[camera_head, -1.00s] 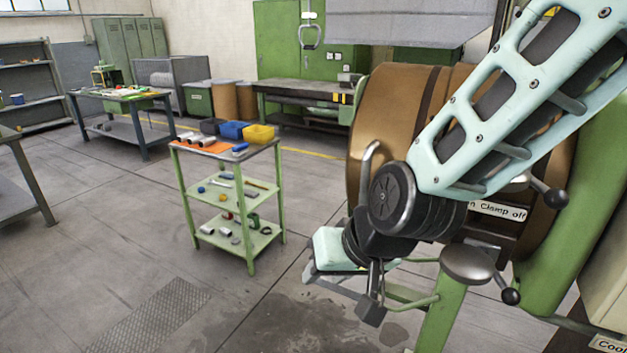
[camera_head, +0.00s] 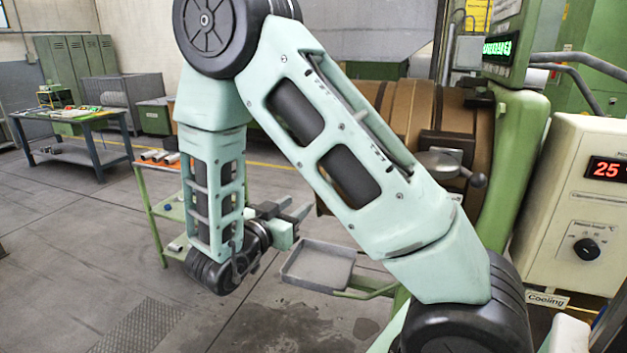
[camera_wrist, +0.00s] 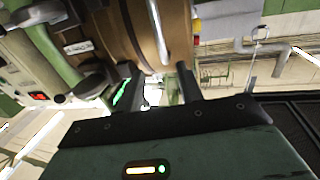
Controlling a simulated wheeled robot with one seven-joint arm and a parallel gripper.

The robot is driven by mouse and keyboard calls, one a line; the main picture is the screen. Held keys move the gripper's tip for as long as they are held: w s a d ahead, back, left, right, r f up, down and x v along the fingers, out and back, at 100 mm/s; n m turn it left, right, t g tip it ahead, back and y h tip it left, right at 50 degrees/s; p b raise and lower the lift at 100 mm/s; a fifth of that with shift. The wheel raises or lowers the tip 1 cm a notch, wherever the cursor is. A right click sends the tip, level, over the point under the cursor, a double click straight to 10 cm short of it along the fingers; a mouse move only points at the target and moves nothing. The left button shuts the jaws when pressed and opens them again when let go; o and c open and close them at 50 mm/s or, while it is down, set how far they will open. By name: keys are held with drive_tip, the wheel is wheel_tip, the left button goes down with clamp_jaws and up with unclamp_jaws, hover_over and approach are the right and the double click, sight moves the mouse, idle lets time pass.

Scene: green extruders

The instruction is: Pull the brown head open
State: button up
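The brown head (camera_head: 402,112) is a large brown cylinder at the machine, partly hidden behind my arm in the head view. It also shows at the top of the wrist view (camera_wrist: 115,30). A pale metal handle bar (camera_wrist: 158,30) stands on the head in the wrist view; my arm hides it in the head view. My gripper (camera_head: 296,211) is to the left of the head, pointing toward it. In the wrist view my gripper (camera_wrist: 155,85) has its fingers spread with nothing between them. The handle lies beyond the fingertips, apparently apart from them.
A grey tray (camera_head: 318,268) sits low below my gripper. A green cart (camera_head: 160,212) stands close behind my forearm. The control box (camera_head: 572,205) and green machine column (camera_head: 515,165) are on the right. Open floor lies at the left.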

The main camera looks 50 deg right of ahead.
drive_tip(key=shift+w+d+p, duration=0.55)
drive_tip(key=shift+d+p, duration=0.4)
drive_tip(key=shift+d, duration=1.8)
drive_tip(key=shift+w+d+p, duration=0.5)
drive_tip(key=shift+d+p, duration=0.5)
drive_tip(key=shift+d, duration=1.75)
drive_tip(key=shift+w+d+p, duration=0.55)
drive_tip(key=shift+d+p, duration=0.4)
drive_tip(key=shift+d, duration=1.8)
drive_tip(key=shift+w, duration=0.1)
clamp_jaws()
